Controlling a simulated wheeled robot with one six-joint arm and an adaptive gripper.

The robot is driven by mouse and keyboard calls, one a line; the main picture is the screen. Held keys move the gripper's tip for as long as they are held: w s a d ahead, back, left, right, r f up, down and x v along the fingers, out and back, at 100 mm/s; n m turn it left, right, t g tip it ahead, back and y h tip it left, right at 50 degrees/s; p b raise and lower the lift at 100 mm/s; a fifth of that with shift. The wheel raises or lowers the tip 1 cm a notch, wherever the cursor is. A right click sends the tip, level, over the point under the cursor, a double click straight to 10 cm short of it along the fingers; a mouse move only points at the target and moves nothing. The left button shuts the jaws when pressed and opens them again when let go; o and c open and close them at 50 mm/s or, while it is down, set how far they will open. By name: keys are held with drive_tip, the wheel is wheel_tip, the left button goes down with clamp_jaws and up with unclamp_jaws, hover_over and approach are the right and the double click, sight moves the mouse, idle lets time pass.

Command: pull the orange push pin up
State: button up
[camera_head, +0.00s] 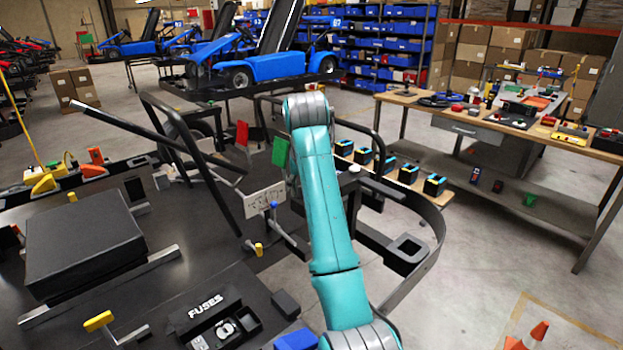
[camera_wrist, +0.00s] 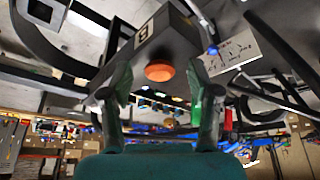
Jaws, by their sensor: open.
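A round orange knob (camera_wrist: 160,72), which looks like the push pin, sits on the face of a dark block (camera_wrist: 150,42) in the wrist view. It appears pressed close to the block, and any shaft is hidden. My gripper (camera_wrist: 160,90) is open and empty, with one finger on each side of the knob in the picture. The knob lies beyond or between the fingertips; I cannot tell the exact depth, and no contact shows. In the head view my teal arm reaches forward, and the gripper and the knob are hidden behind it.
A white panel (camera_head: 264,200) and a green tag (camera_head: 280,152) stand just left of my arm. A black curved rail (camera_head: 432,245) runs to its right. A black box (camera_head: 82,240) and a FUSES tray (camera_head: 205,308) lie on the kart at left. A workbench (camera_head: 480,128) stands at right.

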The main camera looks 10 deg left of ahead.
clamp_jaws()
drive_tip(key=shift+r, duration=0.6)
idle(0.4)
unclamp_jaws()
drive_tip(key=shift+f, duration=0.1)
